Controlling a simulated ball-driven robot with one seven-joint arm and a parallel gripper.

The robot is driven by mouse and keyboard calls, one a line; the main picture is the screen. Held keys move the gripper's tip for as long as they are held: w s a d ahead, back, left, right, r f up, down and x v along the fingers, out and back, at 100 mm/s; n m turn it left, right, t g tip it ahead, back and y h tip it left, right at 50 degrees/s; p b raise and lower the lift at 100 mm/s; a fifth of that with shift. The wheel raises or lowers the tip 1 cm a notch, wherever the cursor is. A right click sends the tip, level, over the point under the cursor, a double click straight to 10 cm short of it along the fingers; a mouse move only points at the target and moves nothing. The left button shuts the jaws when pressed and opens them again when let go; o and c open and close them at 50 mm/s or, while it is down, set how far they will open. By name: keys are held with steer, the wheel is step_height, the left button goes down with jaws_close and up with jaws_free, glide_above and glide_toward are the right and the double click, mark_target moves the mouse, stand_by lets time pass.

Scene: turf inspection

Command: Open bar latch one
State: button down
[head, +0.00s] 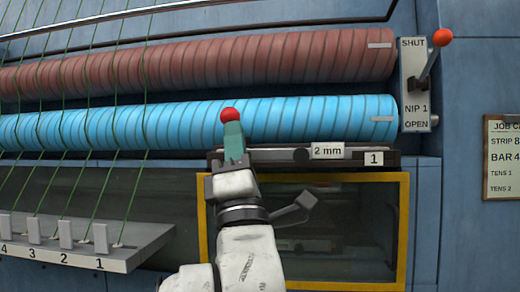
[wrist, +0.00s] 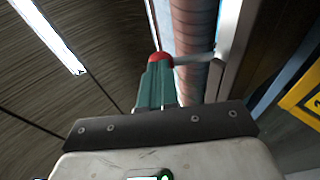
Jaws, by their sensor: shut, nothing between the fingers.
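My gripper (head: 232,127) is shut, its teal fingers together and pointing up and away in front of the blue roller. A red ball knob (head: 229,114) shows right at the fingertips, by the left end of the dark bar (head: 270,156) labelled 2 mm and 1. In the wrist view the red knob (wrist: 160,58) sits just beyond the teal fingers (wrist: 157,85), with a pale rod (wrist: 195,58) running right from it. The knob looks at or very near the tips; I cannot tell whether they touch. The fingers hide part of the latch.
The blue roller (head: 300,118) and red-brown roller (head: 250,58) run across behind. A NIP 1 lever plate (head: 414,85) is at right, its red knob (head: 442,37) near SHUT. A yellow-framed window (head: 405,230) lies below the bar. Green strings reach a numbered ledge (head: 130,252) at left.

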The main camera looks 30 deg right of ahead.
step_height(320, 180, up, 2)
steer(key=shift+r+m+g+h+p, duration=0.1)
steer(key=shift+m+g+h+p, duration=0.35)
steer(key=shift+m+g+h, duration=0.55)
steer(key=shift+w+d+r+g+p, duration=0.1)
steer(key=shift+d+r+g+p, duration=0.15)
steer(key=shift+g, duration=0.25)
steer(key=shift+s+r+p+x, duration=0.15)
steer(key=shift+p+x, duration=0.25)
steer(key=shift+x, duration=0.45)
steer(key=shift+s+r+p+x, duration=0.1)
steer(key=shift+p+x, duration=0.35)
steer(key=shift+x, duration=0.45)
steer(key=shift+s+r+p+x, duration=0.15)
steer(key=shift+p+x, duration=0.25)
steer(key=shift+x, duration=0.45)
steer(key=shift+d, duration=0.2)
steer(key=b+v, duration=0.3)
steer(key=v, duration=0.7)
steer(key=shift+s+f, duration=0.2)
steer(key=shift+s, duration=0.2)
